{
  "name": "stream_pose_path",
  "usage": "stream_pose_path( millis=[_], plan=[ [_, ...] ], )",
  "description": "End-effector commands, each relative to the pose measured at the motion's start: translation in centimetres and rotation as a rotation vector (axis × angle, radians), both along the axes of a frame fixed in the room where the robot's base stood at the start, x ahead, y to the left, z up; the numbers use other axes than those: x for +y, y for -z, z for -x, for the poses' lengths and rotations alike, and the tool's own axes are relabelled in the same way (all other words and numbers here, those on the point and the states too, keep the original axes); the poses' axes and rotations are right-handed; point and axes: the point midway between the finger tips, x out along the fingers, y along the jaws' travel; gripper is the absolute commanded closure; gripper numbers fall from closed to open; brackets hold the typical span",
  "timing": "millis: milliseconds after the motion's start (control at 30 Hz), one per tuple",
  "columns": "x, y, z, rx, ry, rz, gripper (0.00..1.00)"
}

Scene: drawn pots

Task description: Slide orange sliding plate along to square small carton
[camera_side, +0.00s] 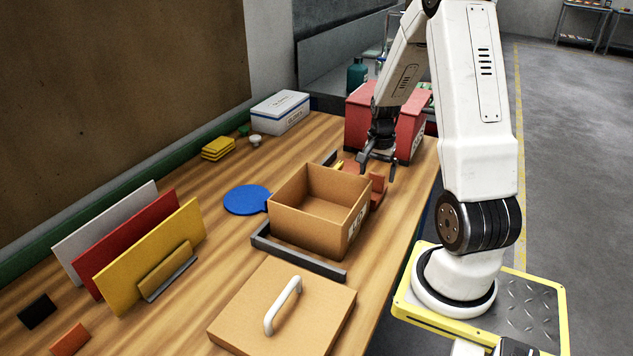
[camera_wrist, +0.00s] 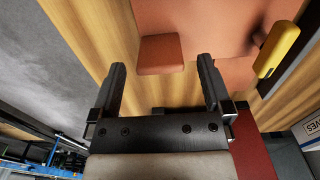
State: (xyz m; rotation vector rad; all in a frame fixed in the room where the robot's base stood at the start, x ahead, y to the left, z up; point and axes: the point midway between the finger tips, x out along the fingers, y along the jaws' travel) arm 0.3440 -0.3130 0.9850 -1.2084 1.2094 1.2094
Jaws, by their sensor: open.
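The orange sliding plate (camera_side: 378,188) shows in the side view just behind the open carton, mostly hidden by it. In the wrist view the plate (camera_wrist: 200,14) fills the top, and an orange block (camera_wrist: 160,54) and a yellow grip-like piece (camera_wrist: 278,48) show by it. The small carton (camera_side: 305,222) is open, brown and empty, between dark rails. My gripper (camera_side: 378,171) is open and empty above the far side of the carton, by the plate. In the wrist view the orange block lies ahead, between the fingertips (camera_wrist: 162,66). Whether they touch it I cannot tell.
A red box (camera_side: 410,133) stands close behind my gripper. Dark rails (camera_side: 298,262) edge the carton. A flat brown lid-like piece with a white handle (camera_side: 283,305) lies in front. A blue disc (camera_side: 246,199) and upright panels (camera_side: 150,255) are to the left.

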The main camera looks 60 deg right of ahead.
Motion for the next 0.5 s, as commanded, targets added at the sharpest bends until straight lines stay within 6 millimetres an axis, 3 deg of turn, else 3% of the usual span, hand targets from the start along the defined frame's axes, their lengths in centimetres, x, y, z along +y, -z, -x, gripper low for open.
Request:
stream_pose_path(
  millis=[200, 500],
  plan=[
    [0.0, 2.4, 0.0, 0.001, 0.000, -0.002, 0.00],
    [0.0, 3.7, 0.0, 0.000, 0.000, 0.000, 0.00]
  ],
)
